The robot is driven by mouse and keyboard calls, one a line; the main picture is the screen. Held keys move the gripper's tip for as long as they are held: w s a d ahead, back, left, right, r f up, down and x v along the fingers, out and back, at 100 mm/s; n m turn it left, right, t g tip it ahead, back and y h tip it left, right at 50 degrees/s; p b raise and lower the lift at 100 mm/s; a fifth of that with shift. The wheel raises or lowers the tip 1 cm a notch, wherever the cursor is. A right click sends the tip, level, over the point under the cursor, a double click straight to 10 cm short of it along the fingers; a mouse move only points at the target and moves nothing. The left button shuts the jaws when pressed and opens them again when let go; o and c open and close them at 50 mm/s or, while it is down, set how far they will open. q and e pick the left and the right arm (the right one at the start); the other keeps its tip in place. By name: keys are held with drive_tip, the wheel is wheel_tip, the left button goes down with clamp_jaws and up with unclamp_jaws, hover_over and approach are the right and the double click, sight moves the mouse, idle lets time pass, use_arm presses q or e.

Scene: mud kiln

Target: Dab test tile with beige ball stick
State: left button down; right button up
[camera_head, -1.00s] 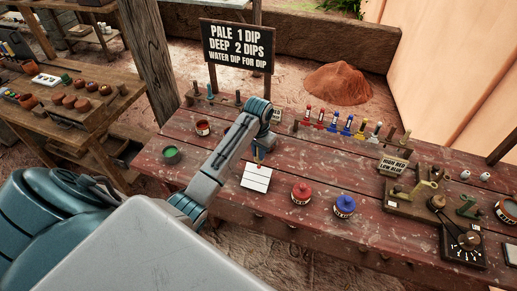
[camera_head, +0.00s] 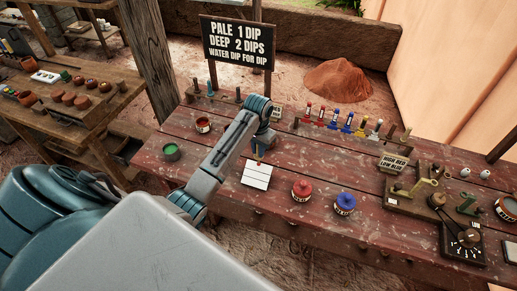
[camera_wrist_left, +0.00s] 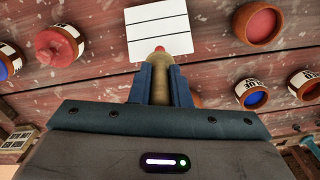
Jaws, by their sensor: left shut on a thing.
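The test tile (camera_head: 257,175) is a white card with dark lines across it, lying on the red-brown bench. It also shows at the top of the left wrist view (camera_wrist_left: 157,22), with no paint mark visible on it. My left gripper (camera_wrist_left: 160,76) is shut on the beige ball stick (camera_wrist_left: 159,64). The stick's tip is reddish and shows against the tile's lower edge; I cannot tell whether it touches. In the head view my left gripper (camera_head: 258,152) is just beyond the tile's far edge, partly hidden by my arm. My right gripper is not in view.
A red jar (camera_head: 301,190) and a blue jar (camera_head: 344,204) stand right of the tile. A green pot (camera_head: 171,153) and a red pot (camera_head: 203,125) stand left. A sign (camera_head: 237,43) stands behind. Several coloured bottles line the back; a dial board (camera_head: 459,238) is at right.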

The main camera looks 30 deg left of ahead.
use_arm(q)
drive_tip(key=shift+f, duration=0.6)
idle(0.7)
idle(0.7)
drive_tip(key=shift+r, duration=4)
idle(0.4)
